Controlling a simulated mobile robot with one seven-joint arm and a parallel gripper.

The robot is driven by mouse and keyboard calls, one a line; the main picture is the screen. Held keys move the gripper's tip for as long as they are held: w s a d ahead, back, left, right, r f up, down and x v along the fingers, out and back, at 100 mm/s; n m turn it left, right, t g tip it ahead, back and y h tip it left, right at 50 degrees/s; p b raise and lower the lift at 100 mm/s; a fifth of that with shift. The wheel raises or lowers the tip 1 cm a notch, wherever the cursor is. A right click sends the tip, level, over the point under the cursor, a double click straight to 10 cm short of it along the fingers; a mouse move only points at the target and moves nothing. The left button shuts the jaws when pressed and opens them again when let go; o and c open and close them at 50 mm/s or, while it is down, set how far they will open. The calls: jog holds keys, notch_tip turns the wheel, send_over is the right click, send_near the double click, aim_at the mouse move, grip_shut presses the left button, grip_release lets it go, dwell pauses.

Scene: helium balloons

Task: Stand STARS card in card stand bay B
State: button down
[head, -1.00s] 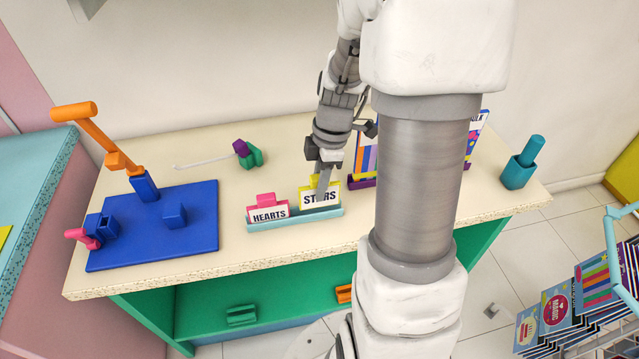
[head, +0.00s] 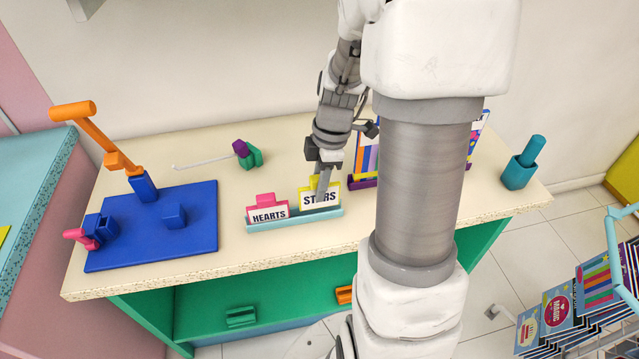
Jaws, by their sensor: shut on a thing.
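The STARS card (head: 311,198), white with a yellow top, stands upright at the right part of the teal card stand (head: 282,221). My gripper (head: 323,183) is shut on the STARS card from above, with a finger across the front of its lettering. The card's lower edge is at the stand; whether it is fully seated cannot be told. The HEARTS card (head: 268,214), white with a pink top, stands in the left part of the same stand. No bay letters are readable.
A blue board (head: 200,245) with an orange-armed device (head: 100,135) is on the left of the table (head: 215,277). A purple and green piece (head: 248,154) lies behind the stand. Right of it are a striped card display (head: 366,160), partly behind my arm, and a teal holder (head: 520,172).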

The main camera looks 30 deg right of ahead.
aim_at(320, 207)
jog(key=shift+f+b, duration=1.4)
jog(key=shift+f, duration=0.15)
jog(key=c, duration=0.6)
grip_release()
jog(key=shift+r, duration=0.15)
jog(key=d+r+p, duration=0.1)
jog(key=r, duration=0.4)
jog(key=r+p, duration=0.1)
jog(key=r, duration=0.5)
jog(key=d+r+p, duration=0.1)
jog(key=r, duration=0.5)
jog(key=shift+s+d+p, duration=0.3)
jog(key=shift+s+p, duration=0.05)
jog(key=shift+s, duration=0.05)
